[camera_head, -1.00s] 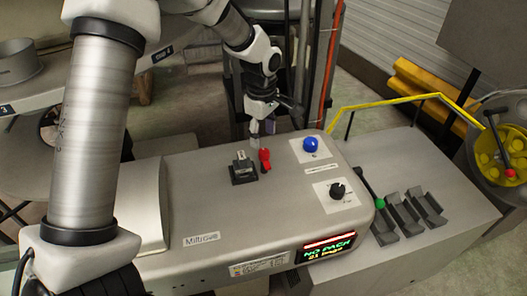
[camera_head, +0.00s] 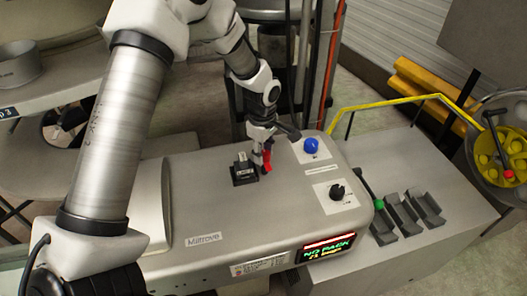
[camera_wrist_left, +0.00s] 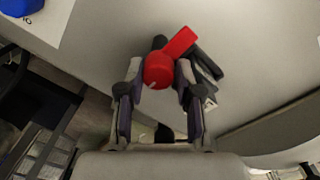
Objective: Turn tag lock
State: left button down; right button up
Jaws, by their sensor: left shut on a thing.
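The red tag lock (camera_head: 267,157) stands on top of the grey machine, beside a small black tag holder (camera_head: 244,172). It also shows in the left wrist view (camera_wrist_left: 161,69) as a round red knob with a lever pointing up and to the right. My left gripper (camera_head: 261,151) is down at the red lock, shut on it. In the wrist view its two fingers (camera_wrist_left: 158,83) stand on either side of the knob. My right gripper does not show.
A blue button (camera_head: 311,146) and a black dial (camera_head: 337,191) sit on the machine right of the lock. A lit display (camera_head: 327,247) is on its front. A green-tipped lever (camera_head: 379,203) and grey slots (camera_head: 408,213) lie further right. A yellow rail (camera_head: 392,101) runs behind.

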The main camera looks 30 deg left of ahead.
pick_arm(q)
jog(key=shift+w+m+p, duration=0.1)
jog(key=shift+m+p, duration=0.35)
jog(key=shift+m, duration=0.45)
jog(key=shift+m+p, duration=0.45)
jog(key=shift+m, duration=0.65)
jog(key=shift+m+p, duration=0.8)
jog(key=shift+m, duration=1.6)
jog(key=shift+d+f+m+p, duration=0.1)
jog(key=shift+m+p, duration=0.35)
jog(key=shift+m, duration=3.05)
jog(key=shift+d+f+m+g, duration=0.1)
jog(key=shift+m+g, duration=0.2)
jog(key=shift+m, duration=0.9)
jog(key=c, duration=0.8)
grip_release()
jog(key=shift+r, duration=0.2)
